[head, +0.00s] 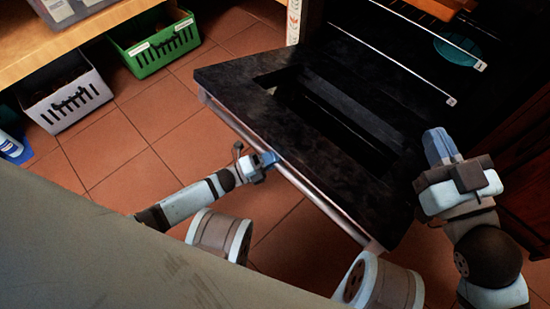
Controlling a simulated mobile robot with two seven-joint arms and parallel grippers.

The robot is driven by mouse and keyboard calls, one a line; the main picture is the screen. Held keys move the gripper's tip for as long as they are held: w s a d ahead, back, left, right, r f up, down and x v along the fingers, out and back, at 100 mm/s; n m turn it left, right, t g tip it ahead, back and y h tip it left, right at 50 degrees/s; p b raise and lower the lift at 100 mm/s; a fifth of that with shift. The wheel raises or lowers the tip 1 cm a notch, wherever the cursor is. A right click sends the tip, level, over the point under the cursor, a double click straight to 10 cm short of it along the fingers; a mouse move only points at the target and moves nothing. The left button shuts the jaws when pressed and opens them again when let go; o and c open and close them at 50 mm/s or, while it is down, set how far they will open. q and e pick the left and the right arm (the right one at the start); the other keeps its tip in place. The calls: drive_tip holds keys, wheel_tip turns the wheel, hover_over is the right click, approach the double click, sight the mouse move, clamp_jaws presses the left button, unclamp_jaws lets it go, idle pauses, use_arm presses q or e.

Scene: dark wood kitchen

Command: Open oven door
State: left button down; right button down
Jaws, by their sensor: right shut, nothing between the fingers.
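The dark oven door (235,82) is swung down and stands well open, with a window opening in its middle. A pale handle bar (315,193) runs along its near edge. My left gripper (268,160) is at this edge, its blue fingers touching or very close to the handle; whether they are closed around it cannot be told. My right gripper (437,143) is shut and empty, over or just beside the right side of the door.
Oven racks (400,67) and a teal round dish (457,51) show inside the oven. A green crate (155,45) and a white crate (68,98) stand on the tiled floor at the left. A grey surface (110,260) fills the lower left.

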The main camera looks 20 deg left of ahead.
use_arm(q)
drive_tip(key=shift+a, duration=0.1)
use_arm(e)
drive_tip(key=shift+r, duration=0.1)
use_arm(q)
drive_tip(key=c, duration=1)
unclamp_jaws()
use_arm(e)
drive_tip(key=shift+a, duration=0.1)
use_arm(q)
drive_tip(key=shift+o, duration=0.2)
drive_tip(key=shift+s, duration=0.1)
drive_tip(key=shift+s+a, duration=0.15)
drive_tip(key=shift+a, duration=0.05)
drive_tip(key=p+v, duration=0.3)
drive_tip(key=v, duration=1)
drive_tip(key=shift+a+p, duration=0.2)
drive_tip(key=shift+p, duration=0.1)
use_arm(e)
drive_tip(key=m, duration=0.1)
drive_tip(key=s+a+m+g, duration=0.1)
drive_tip(key=shift+s+f+m+h, duration=0.3)
use_arm(q)
drive_tip(key=shift+f, duration=0.1)
